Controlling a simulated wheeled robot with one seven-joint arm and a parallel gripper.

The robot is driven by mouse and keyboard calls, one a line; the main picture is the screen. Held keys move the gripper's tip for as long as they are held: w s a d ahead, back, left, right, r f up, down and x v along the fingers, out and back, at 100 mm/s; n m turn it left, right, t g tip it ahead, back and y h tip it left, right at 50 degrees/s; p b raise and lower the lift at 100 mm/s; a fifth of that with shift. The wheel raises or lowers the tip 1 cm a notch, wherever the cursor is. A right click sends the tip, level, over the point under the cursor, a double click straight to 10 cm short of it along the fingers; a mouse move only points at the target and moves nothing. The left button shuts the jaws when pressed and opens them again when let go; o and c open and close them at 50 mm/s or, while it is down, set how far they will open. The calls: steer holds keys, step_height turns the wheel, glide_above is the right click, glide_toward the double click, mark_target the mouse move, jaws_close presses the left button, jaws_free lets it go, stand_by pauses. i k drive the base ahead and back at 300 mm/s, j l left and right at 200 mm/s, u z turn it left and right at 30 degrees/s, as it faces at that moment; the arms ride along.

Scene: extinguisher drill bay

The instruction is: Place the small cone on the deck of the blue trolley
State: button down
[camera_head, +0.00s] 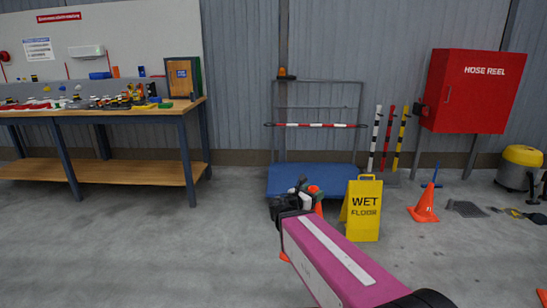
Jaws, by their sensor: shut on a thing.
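The blue trolley stands against the back wall, its flat blue deck (345,175) low to the floor and a grey upright frame (361,110) at its rear. My gripper (302,193) is in front of the deck's near edge in the picture and is shut on a small orange cone (318,191). Part of the cone shows just right of the jaws; the rest is hidden by my gripper and pink arm. I cannot tell the height of the cone over the floor. The visible part of the deck looks bare.
A yellow wet-floor sign (362,209) stands close right of my gripper, before the deck's right end. Another orange cone (425,204) stands farther right on the floor. A workbench (120,108) fills the left. Striped posts (388,135) stand right of the trolley. Front-left floor is clear.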

mark_target(292, 182)
steer(key=i+j, duration=0.1)
steer(key=i, duration=0.55)
steer(key=i+j+u, duration=0.1)
steer(key=i, duration=0.5)
steer(key=i+z, duration=0.2)
steer(key=i, duration=0.35)
steer(key=i+j+z, duration=0.1)
steer(key=i+z, duration=0.15)
steer(key=i, duration=0.3)
steer(key=i+z, duration=0.4)
steer(key=i+j+z, duration=0.15)
steer(key=z, duration=0.3)
